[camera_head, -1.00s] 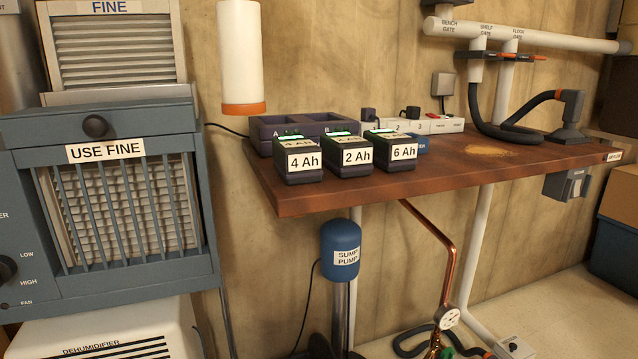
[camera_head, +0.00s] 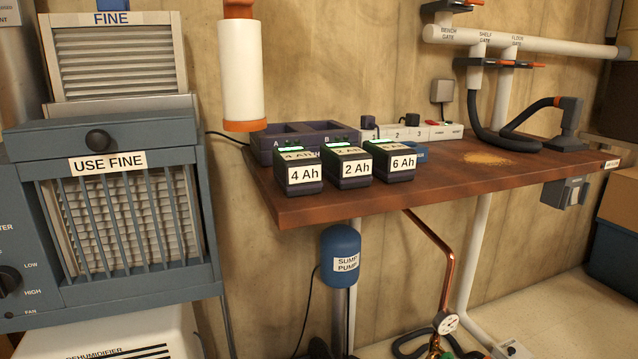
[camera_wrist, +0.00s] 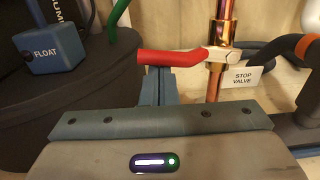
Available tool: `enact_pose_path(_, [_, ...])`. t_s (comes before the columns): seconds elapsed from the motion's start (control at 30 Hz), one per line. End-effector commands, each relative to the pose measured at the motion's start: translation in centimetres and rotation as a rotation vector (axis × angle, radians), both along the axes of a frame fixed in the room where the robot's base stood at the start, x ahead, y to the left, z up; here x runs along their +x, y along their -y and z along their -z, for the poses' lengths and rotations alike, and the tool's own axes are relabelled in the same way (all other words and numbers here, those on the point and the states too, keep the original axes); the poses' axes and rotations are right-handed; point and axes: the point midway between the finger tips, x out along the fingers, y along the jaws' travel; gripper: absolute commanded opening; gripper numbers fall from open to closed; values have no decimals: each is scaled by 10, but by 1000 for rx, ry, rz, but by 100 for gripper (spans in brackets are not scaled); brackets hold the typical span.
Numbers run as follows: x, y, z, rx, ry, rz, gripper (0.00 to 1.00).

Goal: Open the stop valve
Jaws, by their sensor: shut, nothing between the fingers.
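The stop valve's red lever (camera_wrist: 172,57) lies roughly level in the wrist view. Its bare metal end (camera_wrist: 234,56) meets the upright copper pipe (camera_wrist: 220,80) on the right. A white "STOP VALVE" tag (camera_wrist: 241,77) sits beside the pipe. My gripper (camera_wrist: 159,80) is shut and empty, with its fingertips just below or behind the red grip. I cannot tell whether they touch it. In the head view, the copper pipe (camera_head: 447,270) runs down below the bench to a round gauge (camera_head: 447,323). The lever and my gripper cannot be made out there.
A blue "FLOAT" box (camera_wrist: 50,50) and a green curved handle or pipe (camera_wrist: 121,20) are left of the lever. Dark hose lies at the right. In the head view, the blue sump pump (camera_head: 341,250) stands left of the pipe, under the wooden bench (camera_head: 420,185) holding labelled batteries.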

Motion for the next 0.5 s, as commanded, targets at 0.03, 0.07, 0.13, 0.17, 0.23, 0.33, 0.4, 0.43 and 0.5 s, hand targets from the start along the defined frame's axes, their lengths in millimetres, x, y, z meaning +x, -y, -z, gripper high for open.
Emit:
enact_pose_path(0.03, [1, 0, -7, 1, 2, 0, 0])
enact_pose_path(0.07, [1, 0, -8, 1, 2, 0, 0])
enact_pose_path(0.13, [1, -1, -10, 0, 1, -1, 0])
enact_pose_path(0.17, [1, -1, -10, 0, 1, -1, 0])
enact_pose_path(0.23, [1, -1, -10, 0, 1, -1, 0])
enact_pose_path(0.33, [1, -1, -9, 0, 1, -1, 0])
enact_pose_path(0.4, [1, -1, -9, 0, 1, -1, 0])
enact_pose_path(0.43, [1, -1, -9, 0, 1, -1, 0])
enact_pose_path(0.5, [1, -1, -10, 0, 1, -1, 0])
